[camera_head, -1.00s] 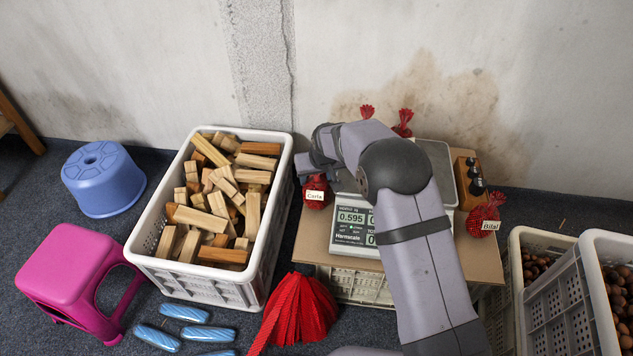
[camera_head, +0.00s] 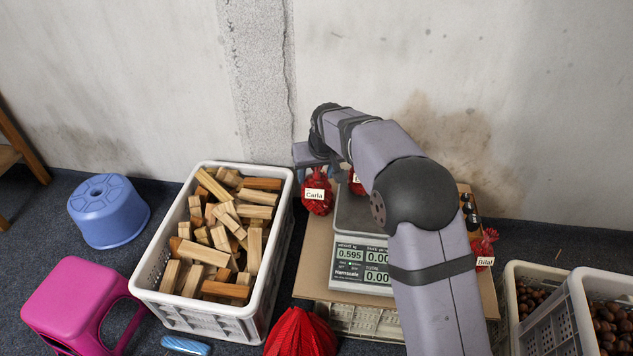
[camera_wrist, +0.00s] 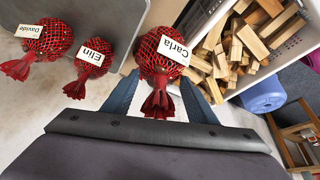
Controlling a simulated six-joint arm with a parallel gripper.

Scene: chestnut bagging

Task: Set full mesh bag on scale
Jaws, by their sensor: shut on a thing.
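The full red mesh bag labelled Carla (camera_head: 317,194) hangs at the left side of the scale, above the board. In the wrist view, my gripper (camera_wrist: 160,98) is shut on the gathered red neck of the Carla bag (camera_wrist: 158,55), with the blue fingers on either side. The scale (camera_head: 362,262) shows 0.595 on its upper left display; its grey pan (camera_head: 352,218) is partly hidden by my arm. The Elin bag (camera_wrist: 92,62) and the Davide bag (camera_wrist: 45,40) lie near the pan's edge in the wrist view; I cannot tell whether they touch it.
A white crate of wood blocks (camera_head: 164,298) stands left of the board (camera_head: 318,250). The Bilal bag (camera_head: 482,246) is at the board's right, near chestnut crates (camera_head: 575,310). Empty red mesh (camera_head: 300,332) lies in front. A wall closes the back.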

